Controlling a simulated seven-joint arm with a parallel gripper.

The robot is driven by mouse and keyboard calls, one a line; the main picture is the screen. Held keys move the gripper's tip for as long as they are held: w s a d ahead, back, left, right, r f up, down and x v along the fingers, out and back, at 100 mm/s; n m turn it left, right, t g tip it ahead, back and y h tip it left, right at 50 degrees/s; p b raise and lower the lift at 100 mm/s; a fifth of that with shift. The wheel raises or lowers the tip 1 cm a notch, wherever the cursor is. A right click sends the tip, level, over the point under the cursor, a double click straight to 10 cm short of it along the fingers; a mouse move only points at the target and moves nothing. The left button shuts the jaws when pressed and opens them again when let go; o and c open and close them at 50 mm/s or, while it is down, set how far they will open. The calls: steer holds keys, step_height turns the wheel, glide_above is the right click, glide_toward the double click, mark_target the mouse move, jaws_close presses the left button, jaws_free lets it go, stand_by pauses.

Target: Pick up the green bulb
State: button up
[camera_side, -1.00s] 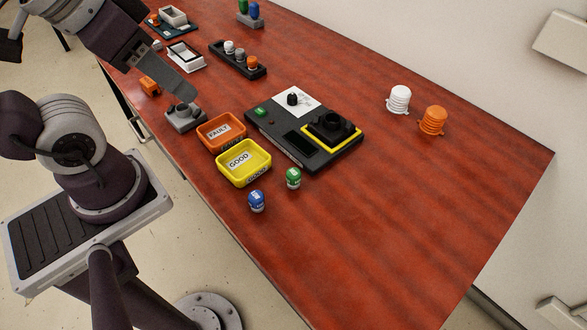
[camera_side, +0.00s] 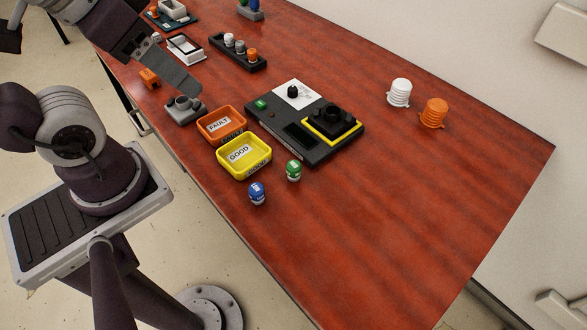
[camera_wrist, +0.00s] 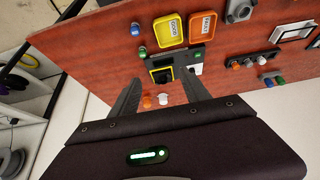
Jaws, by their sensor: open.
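A green bulb (camera_side: 293,170) with a white base stands on the red-brown table, right of the yellow GOOD tray. It also shows in the wrist view (camera_wrist: 142,51), beyond my left finger. A blue bulb (camera_side: 257,194) stands close to it, toward the table's front edge. My gripper (camera_wrist: 161,76) is open and empty, its two fingers spread apart. In the side view one grey finger (camera_side: 178,76) shows up and left of the trays, well away from the green bulb; the other is not clearly visible there.
The yellow tray (camera_side: 219,163) and orange FAULT tray (camera_side: 203,136) adjoin a black tester (camera_side: 318,156). White (camera_side: 399,93) and orange (camera_side: 433,113) ribbed pieces stand at the back right. The table's right part is clear.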

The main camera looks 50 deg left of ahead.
steer(key=w+d+r+n+t+h, duration=0.1)
steer(key=w+d+r+h, duration=0.1)
steer(key=w+d, duration=0.5)
steer(key=w+d+r+n+t+h, duration=0.1)
steer(key=w+d+r+h, duration=0.2)
steer(key=w+d, duration=0.4)
steer(key=w+d+f+n+t+y, duration=0.1)
steer(key=w+d+f+n, duration=0.15)
steer(key=w+d, duration=0.2)
steer(key=w+d+f+n+t, duration=0.1)
steer(key=w+d+f+n, duration=0.15)
steer(key=w, duration=0.35)
steer(key=n+g+y, duration=0.4)
steer(key=n+y, duration=0.5)
steer(key=y, duration=0.6)
glide_toward(294, 170)
steer(key=x, duration=0.4)
steer(key=shift+w+a+f, duration=0.1)
steer(key=shift+w, duration=0.15)
steer(key=x, duration=0.7)
steer(key=shift+s, duration=0.15)
jaws_close()
